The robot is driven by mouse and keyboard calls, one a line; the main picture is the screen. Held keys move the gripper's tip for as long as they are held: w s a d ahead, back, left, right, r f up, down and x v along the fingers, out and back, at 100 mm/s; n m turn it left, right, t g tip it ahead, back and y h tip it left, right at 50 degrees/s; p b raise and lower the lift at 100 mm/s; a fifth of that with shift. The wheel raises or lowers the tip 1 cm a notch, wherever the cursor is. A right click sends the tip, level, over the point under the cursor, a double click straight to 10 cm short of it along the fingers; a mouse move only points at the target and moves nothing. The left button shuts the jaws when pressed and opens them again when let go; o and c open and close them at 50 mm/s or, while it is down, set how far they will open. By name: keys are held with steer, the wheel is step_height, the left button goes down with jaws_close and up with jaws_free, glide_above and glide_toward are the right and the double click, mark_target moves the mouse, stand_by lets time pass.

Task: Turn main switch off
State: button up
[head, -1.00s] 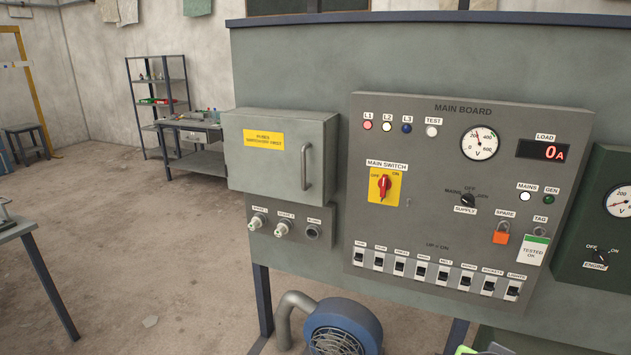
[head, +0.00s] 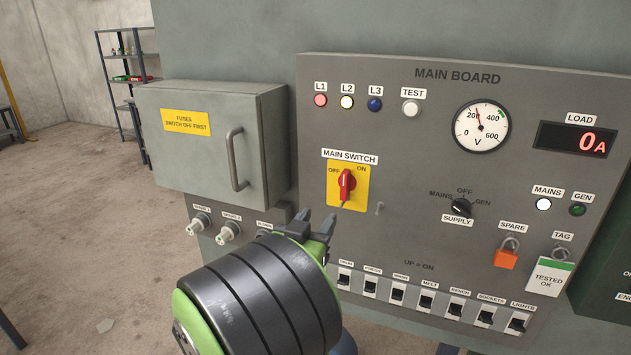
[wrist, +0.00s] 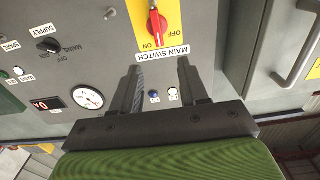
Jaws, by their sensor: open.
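The main switch (head: 346,185) is a red handle on a yellow plate on the main board, with OFF at upper left and ON at upper right. Its handle looks near upright, its top leaning slightly toward ON. It also shows upside down in the wrist view (wrist: 157,25). My gripper (head: 316,222) is open and empty, below and left of the switch in the head view, apart from it. In the wrist view its fingertips (wrist: 157,68) point at the board, with the switch beyond them and the MAIN SWITCH label between their tips and the handle.
A grey fuse box (head: 205,145) with a protruding handle (head: 236,160) stands left of the switch. A supply selector (head: 461,207), an orange padlock (head: 506,256) and a row of breakers (head: 420,298) share the board. The load display (head: 577,140) reads 0 A.

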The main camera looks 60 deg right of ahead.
mark_target(344, 184)
steer(key=d+p, duration=0.2)
steer(key=d, duration=0.2)
steer(key=w+d+p, duration=0.1)
steer(key=d+p, duration=0.2)
steer(key=d, duration=0.2)
steer(key=d+p, duration=0.2)
steer(key=d, duration=0.3)
steer(key=shift+w+d+r, duration=0.15)
steer(key=shift+w+r, duration=0.1)
steer(key=shift+w, duration=0.1)
steer(key=shift+w+d+f+p, duration=0.15)
steer(key=shift+d+p, duration=0.15)
steer(key=shift+d, duration=0.15)
jaws_close()
